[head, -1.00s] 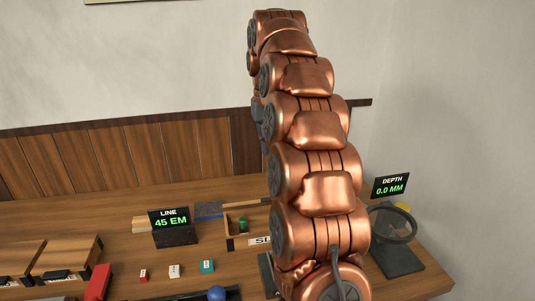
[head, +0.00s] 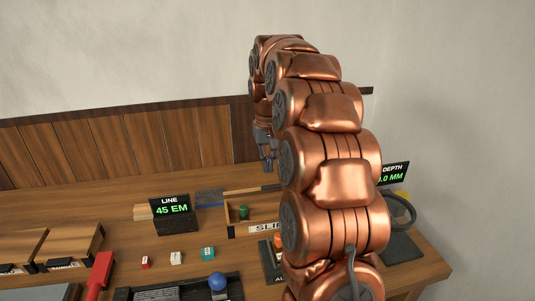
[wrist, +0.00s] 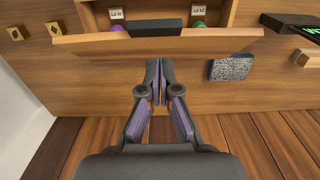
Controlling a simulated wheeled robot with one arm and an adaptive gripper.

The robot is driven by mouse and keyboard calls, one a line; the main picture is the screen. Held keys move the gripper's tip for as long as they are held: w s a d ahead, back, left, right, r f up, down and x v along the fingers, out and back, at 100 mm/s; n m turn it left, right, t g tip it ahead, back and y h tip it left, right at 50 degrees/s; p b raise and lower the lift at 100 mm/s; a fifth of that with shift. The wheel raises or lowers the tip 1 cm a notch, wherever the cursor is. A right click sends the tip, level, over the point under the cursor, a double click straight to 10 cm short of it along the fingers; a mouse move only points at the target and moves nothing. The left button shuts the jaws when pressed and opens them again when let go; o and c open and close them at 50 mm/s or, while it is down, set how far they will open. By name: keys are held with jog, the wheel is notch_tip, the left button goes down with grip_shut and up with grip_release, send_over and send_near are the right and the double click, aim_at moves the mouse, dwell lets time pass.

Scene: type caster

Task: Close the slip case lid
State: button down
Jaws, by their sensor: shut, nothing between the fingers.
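The slip case (head: 227,214) is a wooden box with a "SLIP" label, right of the line display; my arm covers its right part. In the wrist view its lid (wrist: 95,43) is a long wooden panel with a dark handle (wrist: 145,28). The lid stands open, tilted away from the case, with a gap showing small labels and purple and green items inside. My gripper (wrist: 160,66) is shut and empty, its fingertips just below the lid's edge in the picture; I cannot tell whether they touch. In the head view my gripper (head: 268,155) is above and behind the case.
A line display (head: 172,215) reads 45 EM left of the case. A depth display (head: 393,172) and a magnifier ring stand at right. A grey speckled block (wrist: 231,68) lies right of my fingers. Small coloured blocks and a blue ball (head: 217,281) are in front.

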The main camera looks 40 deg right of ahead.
jog(key=shift+s+a+f+p, duration=0.2)
jog(key=shift+s+f, duration=0.25)
jog(key=shift+f, duration=0.05)
jog(key=shift+s+a+f+p, duration=0.15)
jog(key=shift+s+a+f, duration=0.05)
jog(key=shift+s+f, duration=0.3)
jog(key=shift+f, duration=0.1)
jog(key=shift+s, duration=0.1)
